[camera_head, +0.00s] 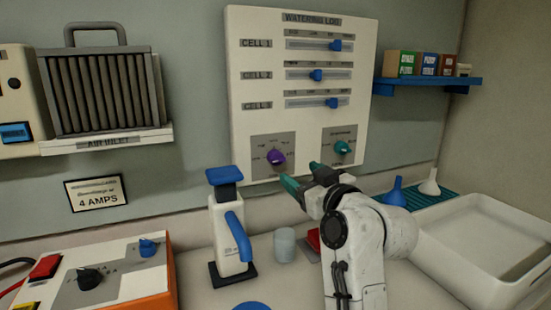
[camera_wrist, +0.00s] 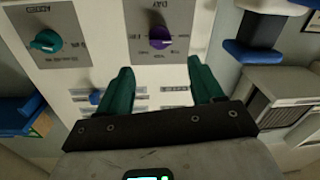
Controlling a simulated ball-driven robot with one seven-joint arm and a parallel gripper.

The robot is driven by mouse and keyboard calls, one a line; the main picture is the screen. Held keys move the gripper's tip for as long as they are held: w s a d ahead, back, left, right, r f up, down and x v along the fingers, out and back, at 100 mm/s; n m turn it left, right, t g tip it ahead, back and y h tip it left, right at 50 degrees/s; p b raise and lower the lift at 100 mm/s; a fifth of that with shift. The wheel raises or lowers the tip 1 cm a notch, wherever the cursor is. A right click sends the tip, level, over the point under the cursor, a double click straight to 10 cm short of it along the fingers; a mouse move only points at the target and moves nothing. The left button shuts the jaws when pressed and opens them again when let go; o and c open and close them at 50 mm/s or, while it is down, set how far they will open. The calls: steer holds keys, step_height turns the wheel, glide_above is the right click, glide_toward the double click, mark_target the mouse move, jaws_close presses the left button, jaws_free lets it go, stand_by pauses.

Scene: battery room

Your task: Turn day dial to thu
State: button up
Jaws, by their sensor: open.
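The day dial is a purple knob (camera_head: 276,157) on a grey plate at the lower left of the white watering log panel (camera_head: 264,100). My gripper (camera_head: 303,178) has teal fingers and is just below and right of the dial in the head view.
A teal knob (camera_head: 342,147) is right of the day dial. Above are three blue sliders. A white bottle with a blue handle (camera_head: 229,235) stands below the panel, beside a clear cup (camera_head: 284,244). A blue shelf (camera_head: 430,84) and a white tray (camera_head: 480,250) are at right.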

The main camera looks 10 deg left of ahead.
mark_target(280, 160)
steer(key=x, duration=1)
steer(key=shift+w+a+p, duration=0.15)
steer(key=shift+w+p, duration=0.05)
steer(key=shift+p, duration=0.1)
steer(key=shift+c, duration=0.2)
steer(key=c, duration=1)
steer(key=shift+o, duration=0.2)
